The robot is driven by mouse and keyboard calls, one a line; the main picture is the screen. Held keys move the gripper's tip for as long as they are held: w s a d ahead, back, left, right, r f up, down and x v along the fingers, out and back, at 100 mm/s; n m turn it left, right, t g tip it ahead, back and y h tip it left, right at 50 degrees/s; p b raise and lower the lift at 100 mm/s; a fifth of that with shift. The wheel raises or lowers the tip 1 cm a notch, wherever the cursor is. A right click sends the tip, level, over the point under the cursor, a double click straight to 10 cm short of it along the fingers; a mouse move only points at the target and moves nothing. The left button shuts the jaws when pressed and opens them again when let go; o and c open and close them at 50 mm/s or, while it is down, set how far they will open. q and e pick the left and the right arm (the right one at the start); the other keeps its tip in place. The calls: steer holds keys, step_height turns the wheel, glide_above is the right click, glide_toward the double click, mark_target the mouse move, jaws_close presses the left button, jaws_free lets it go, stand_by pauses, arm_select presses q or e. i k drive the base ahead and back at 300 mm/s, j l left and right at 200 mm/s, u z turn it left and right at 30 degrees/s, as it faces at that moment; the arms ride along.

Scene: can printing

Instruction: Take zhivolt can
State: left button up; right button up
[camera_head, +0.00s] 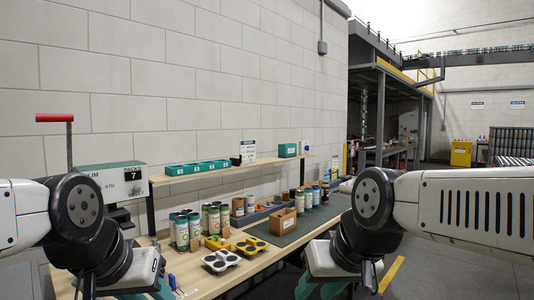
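Several cans with white and green labels and dark tops (182,232) stand in a group on the left part of the wooden workbench. The label names are too small to read, so I cannot tell which one is zhivolt. More cans (308,199) stand farther along the bench, some with blue or orange. My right gripper (320,290) is at the bottom edge, its teal fingers apart with nothing seen between them; their tips are partly cut off. My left gripper (150,292) is at the lower left, mostly cut off. Both are nearer to me than the cans.
A white tray with round holes (221,262) and a yellow one (251,246) lie in front of the cans. A brown box (283,221) stands on a dark mat (312,222). A shelf (225,168) with teal bins runs above. A labelled machine (118,180) stands at left.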

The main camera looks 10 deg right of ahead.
mark_target(308, 191)
steer(key=i+j+z, duration=0.15)
steer(key=i, duration=0.7)
steer(key=i+l, duration=0.1)
steer(key=l, duration=0.3)
steer(key=i+l+u, duration=0.15)
steer(key=l, duration=0.6)
steer(key=i+l+u, duration=0.15)
steer(key=l, duration=0.3)
steer(key=i+l+u, duration=0.15)
steer(key=l, duration=0.3)
steer(key=i+l+u, duration=0.2)
steer(key=l, duration=0.3)
steer(key=i+l+u, duration=0.15)
steer(key=l, duration=0.35)
steer(key=i+l+u, duration=0.15)
steer(key=l, duration=0.4)
steer(key=i+l+u, duration=0.15)
steer(key=l, duration=0.35)
steer(key=i+l+u, duration=0.15)
steer(key=l, duration=0.45)
steer(key=i+l+u, duration=0.1)
steer(key=l, duration=0.5)
steer(key=l+u, duration=0.15)
steer(key=l, duration=0.5)
steer(key=i, duration=0.05)
